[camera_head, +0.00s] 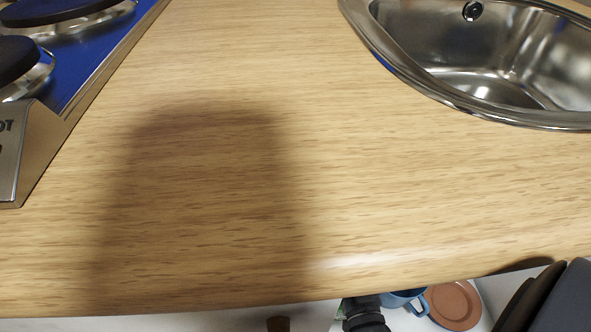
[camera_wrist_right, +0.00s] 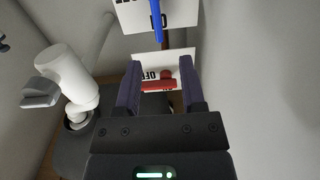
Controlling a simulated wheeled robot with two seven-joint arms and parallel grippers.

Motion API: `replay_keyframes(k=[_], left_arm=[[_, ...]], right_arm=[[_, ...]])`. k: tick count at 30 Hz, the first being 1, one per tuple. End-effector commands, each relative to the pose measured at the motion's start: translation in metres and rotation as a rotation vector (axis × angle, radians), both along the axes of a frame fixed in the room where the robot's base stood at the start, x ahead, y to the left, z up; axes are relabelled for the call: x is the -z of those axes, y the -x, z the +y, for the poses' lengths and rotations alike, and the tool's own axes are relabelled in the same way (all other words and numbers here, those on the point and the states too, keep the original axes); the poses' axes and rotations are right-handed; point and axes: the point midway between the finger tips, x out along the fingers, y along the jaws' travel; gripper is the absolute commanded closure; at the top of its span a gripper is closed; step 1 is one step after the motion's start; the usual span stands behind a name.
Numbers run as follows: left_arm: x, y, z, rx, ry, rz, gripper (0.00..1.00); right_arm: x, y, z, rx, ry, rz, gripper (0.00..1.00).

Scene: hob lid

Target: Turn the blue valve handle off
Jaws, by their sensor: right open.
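The blue valve handle (camera_wrist_right: 157,22) shows at the top of the right wrist view. It is a narrow bar standing roughly upright in the picture, in front of a white label plate (camera_wrist_right: 182,16); its top end is cut off by the frame edge. My right gripper (camera_wrist_right: 160,80) is open, below the blue handle in the picture and apart from it. A red handle (camera_wrist_right: 158,86) lies crosswise between its fingers in the picture; I cannot tell whether they touch it. The head view shows neither valve handle, and my left gripper is not in view.
A second white plate (camera_wrist_right: 150,64) marked OFF is behind the red handle. Pale walls (camera_wrist_right: 285,90) enclose the space. In the head view, the wooden counter (camera_head: 330,190) is clear between a hob (camera_head: 85,45) and a sink (camera_head: 480,75); a blue pot (camera_head: 400,299) and brown disc (camera_head: 455,304) lie below.

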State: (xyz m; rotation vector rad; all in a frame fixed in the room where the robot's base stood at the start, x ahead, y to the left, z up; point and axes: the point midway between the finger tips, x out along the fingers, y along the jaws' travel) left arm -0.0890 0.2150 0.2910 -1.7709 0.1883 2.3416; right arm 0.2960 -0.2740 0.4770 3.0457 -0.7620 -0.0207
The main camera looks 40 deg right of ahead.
Motion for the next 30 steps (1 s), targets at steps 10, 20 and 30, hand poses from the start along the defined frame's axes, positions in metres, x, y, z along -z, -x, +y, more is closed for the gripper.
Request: replay_keyframes(k=[10, 20, 30], left_arm=[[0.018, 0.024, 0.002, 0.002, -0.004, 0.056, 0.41], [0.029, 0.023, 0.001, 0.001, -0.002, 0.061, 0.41], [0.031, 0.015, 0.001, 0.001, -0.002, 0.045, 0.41]], right_arm=[[0.003, -0.056, -0.033, 0.013, 0.004, -0.010, 0.49], [-0.001, -0.087, -0.050, 0.013, 0.000, -0.009, 0.49], [-0.002, -0.087, -0.050, 0.014, 0.001, -0.010, 0.85]])
